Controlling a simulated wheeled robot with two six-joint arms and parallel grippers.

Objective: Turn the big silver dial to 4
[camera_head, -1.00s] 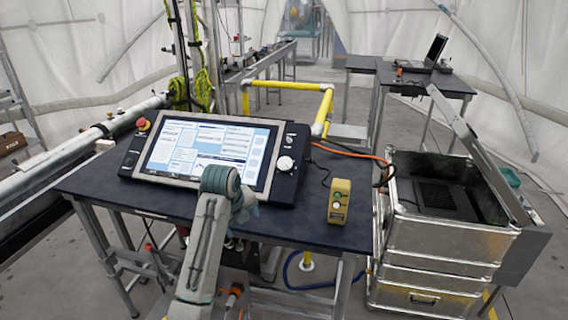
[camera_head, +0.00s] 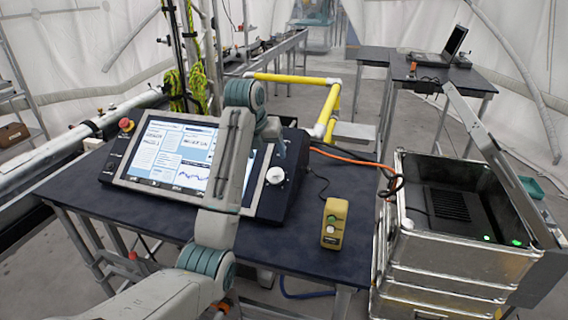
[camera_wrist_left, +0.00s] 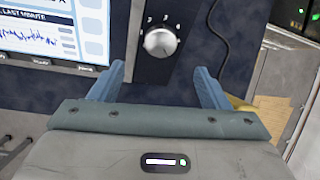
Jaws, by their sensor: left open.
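The big silver dial (camera_head: 275,175) sits on the dark right end of the console (camera_head: 262,208), beside its screen. In the left wrist view the dial (camera_wrist_left: 160,42) is round, with small white numerals around its upper side. I cannot tell for sure which numeral it points to. My left gripper (camera_head: 281,147) is above the console near the dial, partly hidden by its own wrist. In the left wrist view its two blue fingers (camera_wrist_left: 158,72) are spread apart and empty, with the dial ahead, between their directions and not touched. My right gripper is not in view.
A yellow button box (camera_head: 334,222) stands on the table (camera_head: 300,262) right of the console. A red emergency button (camera_head: 126,125) is at the console's left end. An open metal crate (camera_head: 465,250) stands at the right. Cables run behind the box.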

